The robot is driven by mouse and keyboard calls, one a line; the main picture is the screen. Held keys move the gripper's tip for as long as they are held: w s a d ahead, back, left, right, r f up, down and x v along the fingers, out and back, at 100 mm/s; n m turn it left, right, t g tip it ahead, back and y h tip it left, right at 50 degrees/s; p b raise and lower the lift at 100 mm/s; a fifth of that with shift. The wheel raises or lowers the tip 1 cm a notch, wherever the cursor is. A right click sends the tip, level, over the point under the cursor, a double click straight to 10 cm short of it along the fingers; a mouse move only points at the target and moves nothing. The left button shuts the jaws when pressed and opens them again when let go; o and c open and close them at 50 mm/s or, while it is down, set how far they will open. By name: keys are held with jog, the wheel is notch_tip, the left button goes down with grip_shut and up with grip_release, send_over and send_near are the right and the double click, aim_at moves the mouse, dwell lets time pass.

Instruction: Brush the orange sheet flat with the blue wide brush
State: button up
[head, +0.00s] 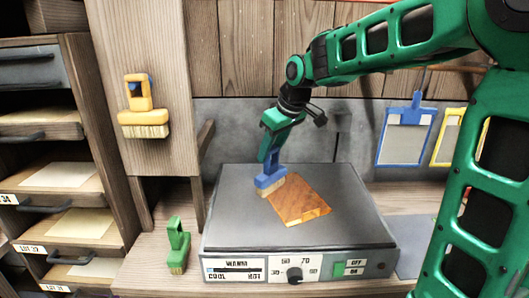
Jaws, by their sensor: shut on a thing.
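The orange sheet (304,205) lies on the dark top of a heating plate (350,225), with a wood-like grain on its surface. The blue wide brush (270,179) is held upright by my gripper (272,150), which is shut on its handle. The brush's pale bristles (271,187) are at the sheet's upper left edge. I cannot tell whether they press on it. The fingertips are small and partly hidden by the handle.
A yellow brush (143,105) hangs on a wooden post at left. A green brush (178,245) stands on the bench left of the plate. Blue (405,135) and yellow (447,138) framed moulds hang at right. Drawers (70,180) line the far left.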

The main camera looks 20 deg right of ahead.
jog(key=d, duration=1.2)
jog(key=shift+w, duration=0.45)
dwell(0.6)
jog(key=shift+r, duration=0.15)
jog(key=shift+s+a+f, duration=0.1)
jog(key=shift+s+a, duration=0.1)
jog(key=shift+a, duration=1.8)
jog(key=shift+s+a+f, duration=0.1)
jog(key=shift+s+a, duration=0.05)
jog(key=shift+a, duration=1.85)
jog(key=shift+s+a+r, duration=0.1)
jog(key=shift+a, duration=1.45)
jog(key=shift+s+a, duration=0.1)
jog(key=shift+a, duration=1.45)
jog(key=shift+s+r, duration=0.2)
jog(key=shift+r, duration=2.85)
